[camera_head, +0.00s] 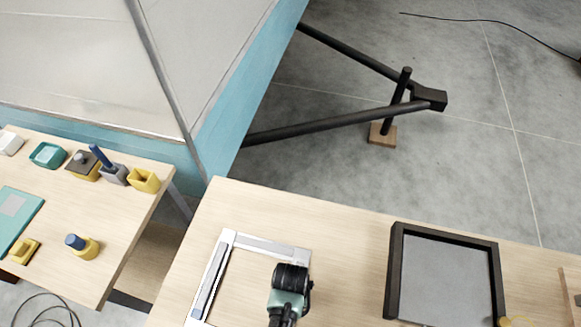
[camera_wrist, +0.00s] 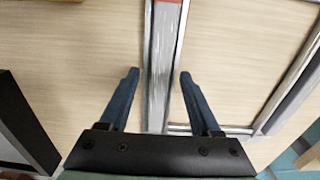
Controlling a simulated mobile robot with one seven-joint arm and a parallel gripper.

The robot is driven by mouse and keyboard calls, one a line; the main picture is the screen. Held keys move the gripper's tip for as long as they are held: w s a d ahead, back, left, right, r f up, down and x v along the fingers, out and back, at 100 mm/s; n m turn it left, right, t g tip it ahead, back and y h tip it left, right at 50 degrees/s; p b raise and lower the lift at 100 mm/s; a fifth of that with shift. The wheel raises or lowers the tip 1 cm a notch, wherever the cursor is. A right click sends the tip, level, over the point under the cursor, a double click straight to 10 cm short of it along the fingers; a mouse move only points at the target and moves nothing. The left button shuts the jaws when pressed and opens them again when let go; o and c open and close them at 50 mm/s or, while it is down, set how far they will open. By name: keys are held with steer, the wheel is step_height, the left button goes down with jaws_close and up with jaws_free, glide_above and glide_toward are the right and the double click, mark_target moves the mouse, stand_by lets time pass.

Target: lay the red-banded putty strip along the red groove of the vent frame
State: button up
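The vent frame (camera_head: 270,245) is a pale metal rectangle lying on the near table, partly hidden by my arm. A dark grey strip lies along its left bar in the head view; it also shows at the right in the wrist view. My gripper (camera_wrist: 158,75) is open, its two blue fingers on either side of another frame bar (camera_wrist: 162,50). A mottled grey band runs along that bar, and a red patch (camera_wrist: 167,2) shows at the top edge. I cannot tell whether the band is putty or bare groove. The fingers hold nothing.
A black-rimmed tray (camera_head: 394,270) with a grey floor stands right of the frame. A yellow item (camera_head: 518,322) is cut off at the bottom edge. A second table at left holds several small blocks and a teal board (camera_head: 15,215). The table between frame and tray is clear.

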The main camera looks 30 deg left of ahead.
step_height(320, 180, up, 13)
steer(key=shift+b, duration=0.45)
stand_by(0.4)
